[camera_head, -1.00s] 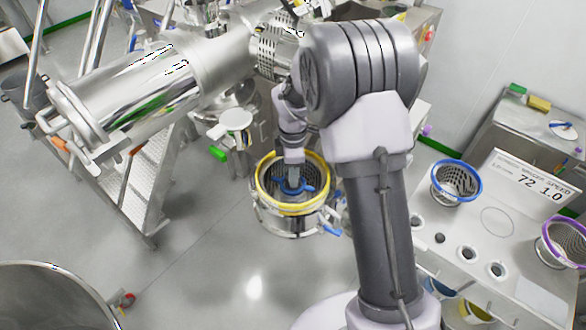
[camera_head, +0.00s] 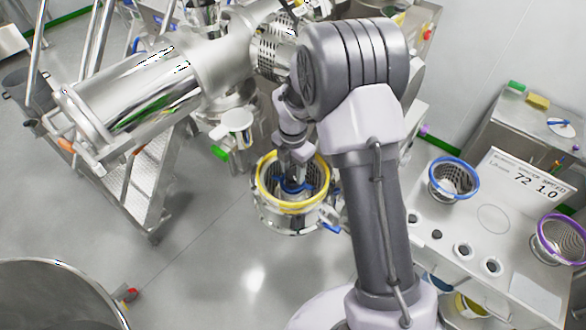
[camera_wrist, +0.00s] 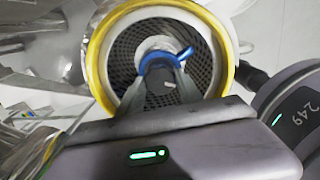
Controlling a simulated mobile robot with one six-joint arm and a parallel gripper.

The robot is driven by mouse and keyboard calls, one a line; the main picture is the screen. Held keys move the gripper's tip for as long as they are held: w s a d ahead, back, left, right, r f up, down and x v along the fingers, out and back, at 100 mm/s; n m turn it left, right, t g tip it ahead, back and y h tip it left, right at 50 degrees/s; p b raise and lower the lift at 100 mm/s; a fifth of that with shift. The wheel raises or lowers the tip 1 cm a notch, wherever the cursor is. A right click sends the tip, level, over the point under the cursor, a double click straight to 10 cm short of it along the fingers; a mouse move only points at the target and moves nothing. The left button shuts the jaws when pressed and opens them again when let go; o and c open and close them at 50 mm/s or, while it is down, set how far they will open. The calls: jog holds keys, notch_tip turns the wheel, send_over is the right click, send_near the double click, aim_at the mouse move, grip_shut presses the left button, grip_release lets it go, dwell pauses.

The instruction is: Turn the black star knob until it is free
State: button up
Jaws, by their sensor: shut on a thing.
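A basket with a yellow rim (camera_head: 262,196) stands upright below my arm, and it fills the upper middle of the wrist view (camera_wrist: 228,60). Inside its dark perforated wall is a blue curved piece (camera_wrist: 187,53) with a short arm to the right, beside a pale round hub (camera_wrist: 150,45). My gripper (camera_wrist: 162,66) reaches down into the basket with its fingertips at the blue piece. It is shut on that piece. The gripper also shows from above in the head view (camera_head: 294,172).
A steel bench at the right holds a blue-rimmed basket (camera_head: 440,192), a purple-rimmed basket (camera_head: 541,252) and a display panel (camera_head: 515,178). A large steel cylinder (camera_head: 135,95) and steps (camera_head: 150,190) stand left. A round vessel (camera_head: 60,265) is at lower left. The floor between is clear.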

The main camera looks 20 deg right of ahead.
aim_at(293, 174)
dwell(0.5)
jog(key=o, duration=1.4)
jog(key=shift+r, duration=0.1)
notch_tip(293, 174, up, 17)
jog(key=shift+r, duration=0.15)
